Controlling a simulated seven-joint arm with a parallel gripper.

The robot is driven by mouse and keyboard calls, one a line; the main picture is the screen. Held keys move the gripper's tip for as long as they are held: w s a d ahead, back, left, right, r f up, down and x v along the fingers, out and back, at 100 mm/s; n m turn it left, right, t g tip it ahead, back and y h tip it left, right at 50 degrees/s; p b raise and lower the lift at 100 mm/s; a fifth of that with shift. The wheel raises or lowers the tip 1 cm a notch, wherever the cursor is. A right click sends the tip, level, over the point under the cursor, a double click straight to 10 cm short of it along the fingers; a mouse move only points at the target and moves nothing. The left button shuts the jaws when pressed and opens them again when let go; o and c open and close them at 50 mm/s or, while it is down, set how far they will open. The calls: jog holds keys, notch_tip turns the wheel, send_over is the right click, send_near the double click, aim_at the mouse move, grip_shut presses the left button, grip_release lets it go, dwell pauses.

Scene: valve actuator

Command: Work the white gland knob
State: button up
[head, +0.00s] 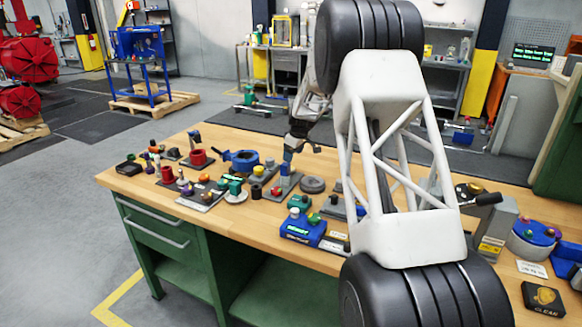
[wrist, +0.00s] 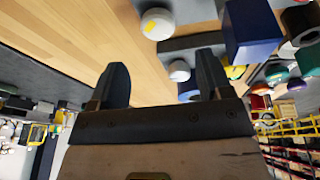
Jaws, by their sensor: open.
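In the wrist view a small white round knob (wrist: 179,71) sits beside a grey bar-like base. It appears between my fingers, closer to the right finger, with no contact visible. A second white round part with a yellow patch (wrist: 158,23) lies further up in that view. I cannot tell for certain which white part is the gland knob. My gripper (wrist: 163,74) is open, with nothing seen held between its fingers. In the head view my gripper (head: 300,148) is over the middle of the bench, and I cannot make out the white knob there.
A dark blue block (wrist: 250,35) stands close to the right finger. The wooden bench (head: 225,140) carries several fixtures, including a blue ring-shaped part (head: 241,160), a grey disc (head: 312,185) and a blue box (head: 302,229). Bare wood shows left of the knob in the wrist view.

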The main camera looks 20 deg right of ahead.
jog(key=n, duration=0.1)
jog(key=w+n+g, duration=0.1)
jog(key=n, duration=0.3)
jog(key=shift+w+a+g+h, duration=0.2)
jog(key=shift+w+g+h, duration=0.1)
jog(key=shift+g, duration=0.1)
jog(key=n, duration=0.3)
jog(key=n+g, duration=0.1)
jog(key=shift+w+r+h, duration=0.2)
jog(key=shift+w+h, duration=0.1)
jog(key=shift+w, duration=0.05)
jog(key=shift+f, duration=0.1)
jog(key=shift+f, duration=3.8)
jog(key=c, duration=0.9)
